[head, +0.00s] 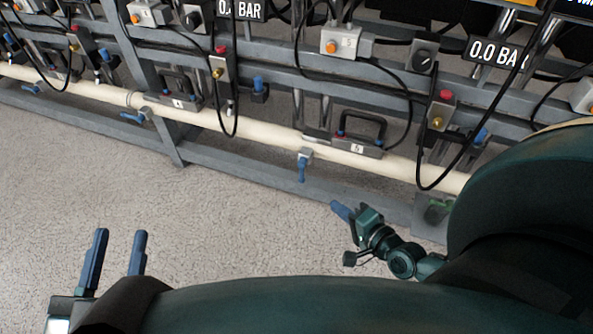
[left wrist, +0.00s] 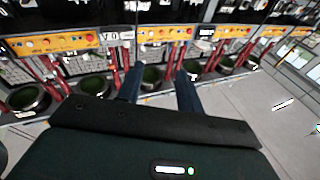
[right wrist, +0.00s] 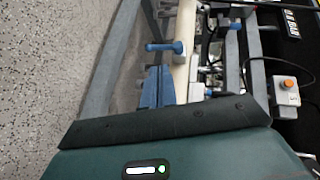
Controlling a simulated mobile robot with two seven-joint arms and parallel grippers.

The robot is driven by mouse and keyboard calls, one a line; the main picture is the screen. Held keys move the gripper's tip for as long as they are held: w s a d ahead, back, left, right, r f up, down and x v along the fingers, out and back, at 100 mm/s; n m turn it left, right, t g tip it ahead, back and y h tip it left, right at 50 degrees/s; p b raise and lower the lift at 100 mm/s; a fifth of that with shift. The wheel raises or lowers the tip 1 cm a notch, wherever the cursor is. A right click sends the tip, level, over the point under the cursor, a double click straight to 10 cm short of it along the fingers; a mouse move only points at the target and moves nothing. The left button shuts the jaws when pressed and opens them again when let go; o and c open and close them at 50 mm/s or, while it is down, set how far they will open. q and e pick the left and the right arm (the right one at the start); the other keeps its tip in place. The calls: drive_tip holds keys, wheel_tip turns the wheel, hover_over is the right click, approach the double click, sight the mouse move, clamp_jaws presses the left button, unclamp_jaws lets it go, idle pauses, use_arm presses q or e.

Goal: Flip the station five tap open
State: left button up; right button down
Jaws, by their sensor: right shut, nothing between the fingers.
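The station five tap is a small blue lever (head: 302,170) under the cream pipe (head: 270,131), below the plate marked 5 (head: 358,148). The lever points away from the pipe, roughly across it. In the right wrist view the blue lever (right wrist: 162,47) lies just beyond my fingertips. My right gripper (head: 341,210) is shut and empty, below and right of the lever in the head view, apart from it. Its blue fingers (right wrist: 157,84) are together in the right wrist view. My left gripper (head: 119,255) is open and empty, far from the tap.
Another blue tap lever (head: 132,117) sits further left, lying closer along the pipe. A grey lower rail (head: 250,172) runs beneath the pipe. Black hoses hang in front of the frame. The speckled floor (head: 220,220) before the rack is clear.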

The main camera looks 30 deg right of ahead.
sight(303, 176)
drive_tip(key=shift+d+f+m+g, duration=0.3)
drive_tip(key=shift+d+f+m, duration=0.4)
drive_tip(key=shift+d+m, duration=0.2)
